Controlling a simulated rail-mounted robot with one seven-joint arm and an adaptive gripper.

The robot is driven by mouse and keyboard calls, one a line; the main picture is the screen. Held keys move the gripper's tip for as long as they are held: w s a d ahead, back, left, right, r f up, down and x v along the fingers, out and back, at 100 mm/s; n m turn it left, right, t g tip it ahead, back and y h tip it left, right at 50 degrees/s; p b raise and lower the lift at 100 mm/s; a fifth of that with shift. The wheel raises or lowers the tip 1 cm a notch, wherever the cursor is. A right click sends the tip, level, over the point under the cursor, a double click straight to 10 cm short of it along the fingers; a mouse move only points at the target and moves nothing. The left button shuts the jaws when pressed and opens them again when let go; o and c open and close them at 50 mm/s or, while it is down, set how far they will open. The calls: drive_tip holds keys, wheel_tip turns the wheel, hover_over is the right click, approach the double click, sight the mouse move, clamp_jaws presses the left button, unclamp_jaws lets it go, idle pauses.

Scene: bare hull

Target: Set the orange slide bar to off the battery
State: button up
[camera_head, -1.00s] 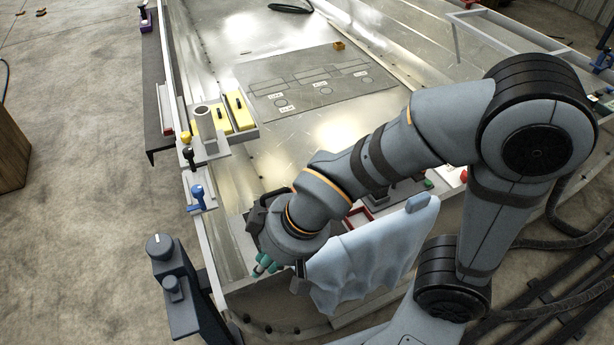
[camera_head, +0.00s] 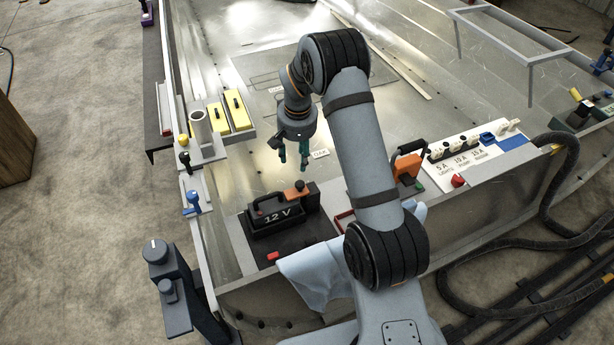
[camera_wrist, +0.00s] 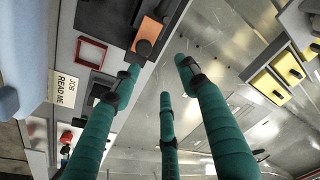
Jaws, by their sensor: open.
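The black 12 V battery (camera_head: 278,217) sits on a dark mat at the near left of the bench. The orange slide bar (camera_head: 292,194) with a round knob is at the battery's far right end. In the wrist view the orange bar (camera_wrist: 149,30) shows at the top with a dark knob, and one fingertip appears just below it. My gripper (camera_head: 292,158) points down with its teal fingers spread and empty, above and beyond the bar. Its fingers (camera_wrist: 160,80) fill the wrist view's middle. I cannot tell its exact height over the bar.
A blue cloth (camera_head: 312,279) hangs over the front edge. A red frame (camera_wrist: 91,52) lies right of the battery.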

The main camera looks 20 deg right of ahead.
sight(300, 184)
drive_tip(key=shift+m+g, duration=0.3)
drive_tip(key=shift+g, duration=0.5)
drive_tip(key=f, duration=0.3)
drive_tip(key=s+f, duration=0.1)
drive_tip(key=f, duration=0.2)
drive_tip(key=s+f, duration=0.1)
drive_tip(key=f, duration=0.2)
drive_tip(key=shift+d+f, duration=0.1)
drive_tip(key=shift+d, duration=0.1)
drive_tip(key=shift+c, duration=0.3)
clamp_jaws()
